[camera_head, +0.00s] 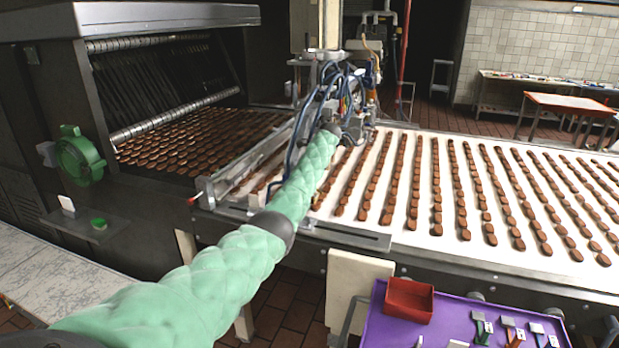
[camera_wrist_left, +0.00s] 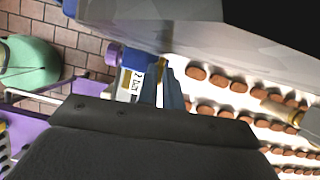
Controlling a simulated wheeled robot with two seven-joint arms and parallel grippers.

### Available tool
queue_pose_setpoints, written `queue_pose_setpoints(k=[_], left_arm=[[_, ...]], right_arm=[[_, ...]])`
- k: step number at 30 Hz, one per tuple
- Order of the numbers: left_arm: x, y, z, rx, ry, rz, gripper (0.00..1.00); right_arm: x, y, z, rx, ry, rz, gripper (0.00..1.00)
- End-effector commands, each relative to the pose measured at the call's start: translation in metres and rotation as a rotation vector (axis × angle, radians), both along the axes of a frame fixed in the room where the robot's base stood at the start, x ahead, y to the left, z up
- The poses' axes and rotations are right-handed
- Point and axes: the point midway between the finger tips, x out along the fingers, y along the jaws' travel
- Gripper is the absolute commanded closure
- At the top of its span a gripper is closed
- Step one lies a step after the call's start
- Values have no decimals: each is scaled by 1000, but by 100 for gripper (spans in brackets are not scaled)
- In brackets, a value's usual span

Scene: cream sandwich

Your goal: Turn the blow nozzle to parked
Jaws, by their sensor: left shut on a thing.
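My left arm reaches from the lower left to the hose-covered head (camera_head: 345,95) above the conveyor. In the left wrist view my left gripper (camera_wrist_left: 168,92) has its two blue-grey fingers close together. It is shut on a small part, probably of the blow nozzle; the part itself is mostly hidden. A blue block with a white and yellow label (camera_wrist_left: 130,80) and a purple knob (camera_wrist_left: 113,55) are beside the fingers. I cannot make out the nozzle's outline or which way it points. My right gripper is not in view.
Rows of brown biscuits lie on the white conveyor (camera_head: 445,232) below the head. A dark oven-like machine (camera_head: 40,90) stands at left. A purple tray (camera_head: 385,335) with a red bin (camera_head: 409,300) and several small tools is at the front right.

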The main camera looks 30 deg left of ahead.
Motion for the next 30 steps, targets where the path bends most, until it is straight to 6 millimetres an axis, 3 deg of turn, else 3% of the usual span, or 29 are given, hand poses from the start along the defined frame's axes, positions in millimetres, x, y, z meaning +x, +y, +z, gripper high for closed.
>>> queue_pose_setpoints(k=[17, 18, 21, 30], left_arm=[[0, 0, 0, 0, -1, 0, 100], [0, 0, 0, 0, -1, 0, 85], [0, 0, 0, 0, -1, 0, 65], [0, 0, 1, 0, -1, 0, 64]], right_arm=[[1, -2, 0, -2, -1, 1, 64], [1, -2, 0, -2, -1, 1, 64], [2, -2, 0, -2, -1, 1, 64], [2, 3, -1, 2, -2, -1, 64]])
